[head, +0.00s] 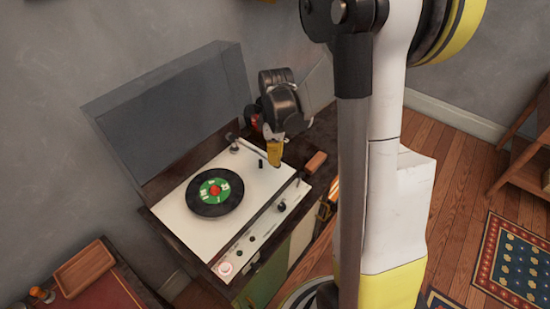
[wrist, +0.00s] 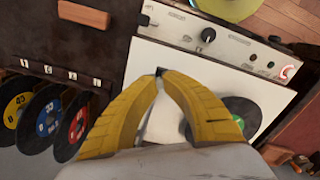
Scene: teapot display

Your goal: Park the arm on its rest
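The record player (head: 185,222) has a pale deck, and its deck also shows in the wrist view (wrist: 165,52). A black record with a green label (head: 216,190) lies on it; the wrist view shows part of this record (wrist: 243,112) behind my right finger. The thin tonearm (head: 246,150) runs from its pivot at the back toward my gripper (head: 273,165). In the wrist view, my yellow fingers (wrist: 162,74) are nearly together, with the tonearm's small dark end (wrist: 160,71) between their tips, clear of the record. The arm rest cannot be made out clearly; my fingers hide part of that area.
The raised grey lid (head: 165,110) stands behind the deck. Knobs (wrist: 208,35) line its front edge. A wooden block (wrist: 83,15) lies on the dark top beside the deck. Several records (wrist: 72,130) stand upright beyond it. A wooden tray (head: 84,268) is at lower left.

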